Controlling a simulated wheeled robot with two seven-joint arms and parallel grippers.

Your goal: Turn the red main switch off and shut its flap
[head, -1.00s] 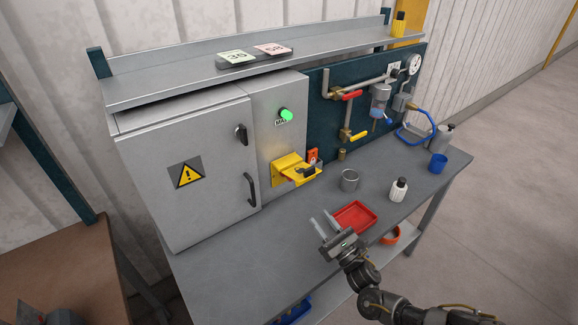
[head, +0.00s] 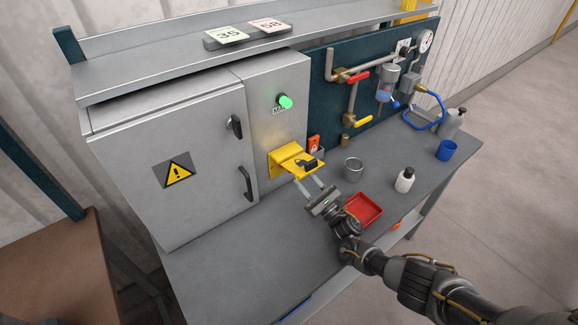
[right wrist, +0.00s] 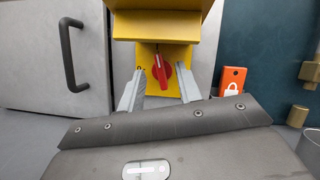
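The red main switch (right wrist: 161,71) sits on a yellow plate (right wrist: 148,56) on the cabinet front. The switch handle stands roughly upright in the right wrist view. The yellow flap (head: 297,162) is raised and sticks out over the switch, hiding it in the head view; its front also shows in the right wrist view (right wrist: 158,24). My right gripper (head: 312,187) is open and empty, just in front of and below the flap. In the right wrist view its fingers (right wrist: 160,84) stand apart on either side of the switch, not visibly touching it. My left gripper is not in view.
A green lamp (head: 285,101) glows above the switch. A metal cup (head: 353,169), a red tray (head: 364,211) and a white bottle (head: 404,180) stand on the bench. The bench's front left is clear.

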